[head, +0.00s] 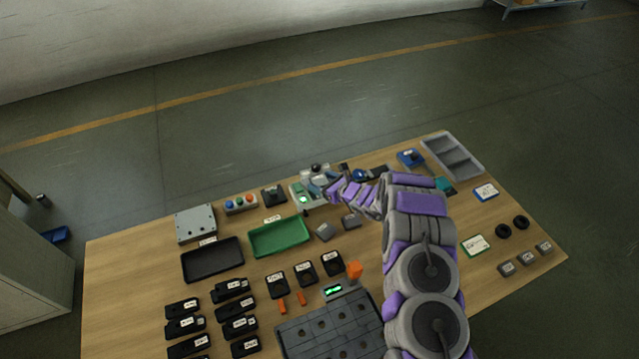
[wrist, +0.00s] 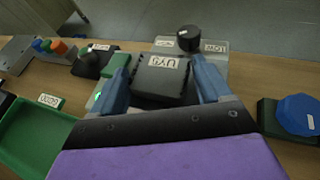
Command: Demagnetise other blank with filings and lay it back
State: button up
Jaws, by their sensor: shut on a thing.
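My gripper (wrist: 161,72) has its two blue fingers on either side of a dark grey block (wrist: 162,84) with a white label, and is shut on it. The block is over a grey device (head: 307,197) with a lit green display, which also shows behind the block in the wrist view (wrist: 218,58). A black knob (wrist: 189,38) stands on the device's far part. I cannot tell whether the block touches the device. In the head view my gripper (head: 322,186) is small and the block is hard to make out. Filings are too small to see.
A green tray (head: 280,250) and a black tray (head: 212,275) lie to the left. Two small grey blocks (head: 325,232) (head: 351,221) sit near the green tray. A button box (head: 240,205) stands further left. A blue-knobbed item (wrist: 299,116) is right of my gripper.

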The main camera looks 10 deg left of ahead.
jog(key=shift+w+d, duration=0.25)
jog(key=shift+d, duration=0.15)
jog(key=shift+d, duration=0.1)
jog(key=shift+w+d, duration=0.8)
jog(key=shift+d, duration=0.2)
jog(key=shift+w+d, duration=0.1)
jog(key=shift+w+d, duration=0.75)
jog(key=shift+d, duration=0.25)
jog(key=shift+r, duration=0.1)
jog(key=shift+r+p, duration=0.55)
jog(key=shift+r, duration=3.15)
